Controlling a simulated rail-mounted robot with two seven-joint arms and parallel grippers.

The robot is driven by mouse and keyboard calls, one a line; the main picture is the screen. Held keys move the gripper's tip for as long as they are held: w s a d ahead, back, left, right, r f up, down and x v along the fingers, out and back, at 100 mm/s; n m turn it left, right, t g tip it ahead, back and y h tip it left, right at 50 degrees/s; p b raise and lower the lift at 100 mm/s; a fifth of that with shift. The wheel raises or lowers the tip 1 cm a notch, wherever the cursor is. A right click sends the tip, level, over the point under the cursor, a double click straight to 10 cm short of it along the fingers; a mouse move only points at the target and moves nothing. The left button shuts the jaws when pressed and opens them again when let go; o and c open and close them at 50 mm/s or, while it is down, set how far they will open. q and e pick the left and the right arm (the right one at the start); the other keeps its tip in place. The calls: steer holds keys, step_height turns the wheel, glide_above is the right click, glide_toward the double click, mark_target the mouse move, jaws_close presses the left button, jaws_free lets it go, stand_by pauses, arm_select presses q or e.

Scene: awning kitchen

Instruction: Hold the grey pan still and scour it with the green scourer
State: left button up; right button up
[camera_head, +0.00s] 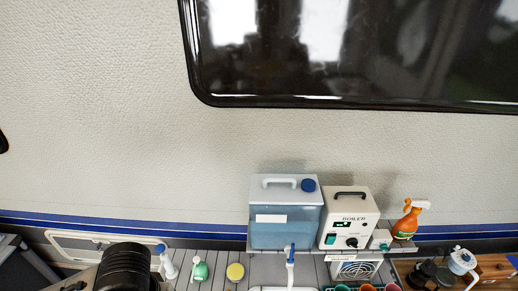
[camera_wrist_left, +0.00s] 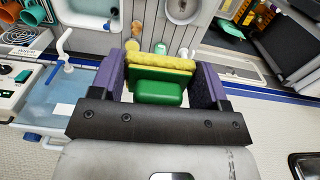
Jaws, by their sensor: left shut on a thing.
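My left gripper (camera_wrist_left: 160,82) has its two purple fingers closed on the green scourer (camera_wrist_left: 157,92), which has a yellow layer along its far side. The scourer is held up, apart from the counter. A round pale grey dish-like thing (camera_wrist_left: 183,10) is cut by the top edge of the left wrist view; I cannot tell for sure whether it is the grey pan. No pan shows in the head view. My right gripper is in neither view.
A blue water tank (camera_head: 285,220), a boiler (camera_head: 347,218) and an orange spray bottle (camera_head: 408,221) stand along the wall. A tap (camera_head: 291,266), a green bottle (camera_head: 200,271) and a yellow-topped item (camera_head: 235,271) are in front. A coffee pot (camera_head: 462,262) is at right.

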arm_select(q)
steer(key=shift+s+r, duration=0.2)
steer(key=shift+r, duration=0.25)
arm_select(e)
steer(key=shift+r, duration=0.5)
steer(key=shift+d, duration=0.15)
arm_select(q)
steer(key=shift+f, duration=0.1)
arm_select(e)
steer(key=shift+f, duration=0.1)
